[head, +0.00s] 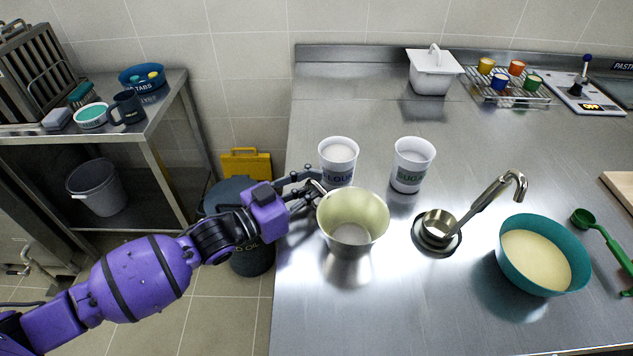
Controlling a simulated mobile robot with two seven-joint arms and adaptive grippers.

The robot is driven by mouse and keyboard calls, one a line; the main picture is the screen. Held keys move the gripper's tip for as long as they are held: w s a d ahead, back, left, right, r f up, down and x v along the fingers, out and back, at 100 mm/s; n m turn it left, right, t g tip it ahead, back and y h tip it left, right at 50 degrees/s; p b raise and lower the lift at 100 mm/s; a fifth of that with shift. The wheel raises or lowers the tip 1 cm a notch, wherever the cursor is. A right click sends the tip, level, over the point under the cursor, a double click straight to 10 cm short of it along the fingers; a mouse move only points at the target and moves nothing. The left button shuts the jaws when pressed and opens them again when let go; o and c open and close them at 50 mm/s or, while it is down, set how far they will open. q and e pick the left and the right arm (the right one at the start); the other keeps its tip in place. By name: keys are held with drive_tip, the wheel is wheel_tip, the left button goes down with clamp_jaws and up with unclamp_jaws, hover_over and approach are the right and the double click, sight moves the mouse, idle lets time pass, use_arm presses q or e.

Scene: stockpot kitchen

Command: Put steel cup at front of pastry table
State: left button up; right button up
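The steel cup (352,240) is a wide, open metal cup with a pale inside, upright at the left side of the steel table (400,320). My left gripper (318,188) is at the cup's left rim, its dark fingers reaching to the rim from the left. The fingertips are partly hidden at the rim, so I cannot tell whether they grip it. A sign starting "PAST" (622,66) shows at the far right edge, cut off by the frame. My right gripper is not in view.
A flour cup (338,160) and a sugar cup (411,165) stand close behind the steel cup. To the right are a small steel ladle (440,224), a teal bowl (535,258) and a green scoop (603,240). The table's front middle is clear.

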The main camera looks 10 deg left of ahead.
use_arm(q)
drive_tip(key=o, duration=0.4)
drive_tip(key=shift+c, duration=0.2)
drive_tip(key=shift+r, duration=0.3)
drive_tip(key=v, duration=1.2)
drive_tip(key=shift+b, duration=0.35)
